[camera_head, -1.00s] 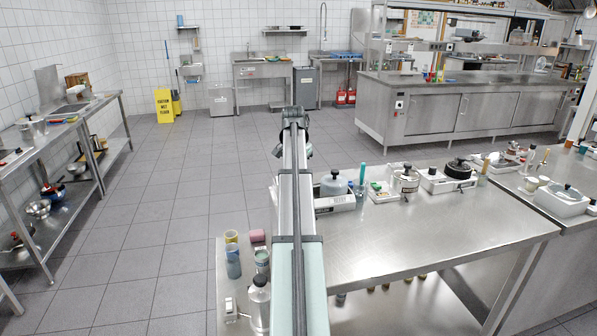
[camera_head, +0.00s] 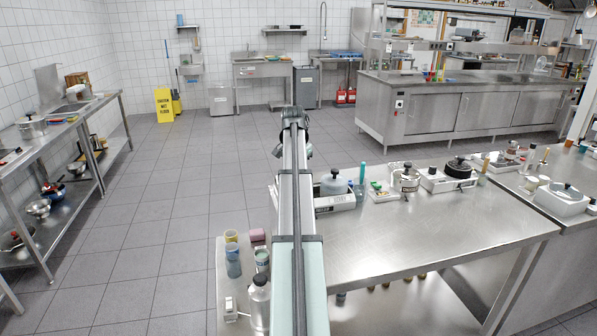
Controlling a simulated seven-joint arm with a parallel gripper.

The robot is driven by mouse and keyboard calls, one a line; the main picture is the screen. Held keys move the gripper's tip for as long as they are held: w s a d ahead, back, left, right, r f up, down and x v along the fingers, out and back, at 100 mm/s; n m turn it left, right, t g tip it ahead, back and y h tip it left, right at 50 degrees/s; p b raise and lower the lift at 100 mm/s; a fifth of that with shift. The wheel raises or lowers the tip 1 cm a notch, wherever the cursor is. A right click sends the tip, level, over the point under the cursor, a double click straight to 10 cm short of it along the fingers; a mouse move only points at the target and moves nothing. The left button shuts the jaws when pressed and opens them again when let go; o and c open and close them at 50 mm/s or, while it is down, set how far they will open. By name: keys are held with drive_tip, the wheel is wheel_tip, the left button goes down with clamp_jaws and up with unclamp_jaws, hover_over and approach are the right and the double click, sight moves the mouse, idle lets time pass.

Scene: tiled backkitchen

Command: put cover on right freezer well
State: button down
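My arm reaches forward past the left end of the steel table. Its far end (camera_head: 295,118) is small, with dark parts on both sides, and I cannot make out the fingertips or whether they hold anything. No thing in view is clearly a freezer well or its cover. A white box-like unit (camera_head: 336,204) stands beside my arm, with a grey rounded, knobbed piece (camera_head: 334,186) at it. Further right, a white unit (camera_head: 436,183) stands by a black round lidded piece (camera_head: 459,167).
The front of the table (camera_head: 440,235) is clear. Bottles and jars (camera_head: 260,297) stand left of my arm. Open tiled floor (camera_head: 180,200) lies beyond.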

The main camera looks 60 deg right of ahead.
idle(0.4)
drive_tip(key=shift+c, duration=1.1)
unclamp_jaws()
drive_tip(key=shift+r, duration=0.1)
drive_tip(key=shift+r, duration=3.4)
drive_tip(key=shift+c, duration=0.5)
clamp_jaws()
drive_tip(key=shift+f, duration=2.65)
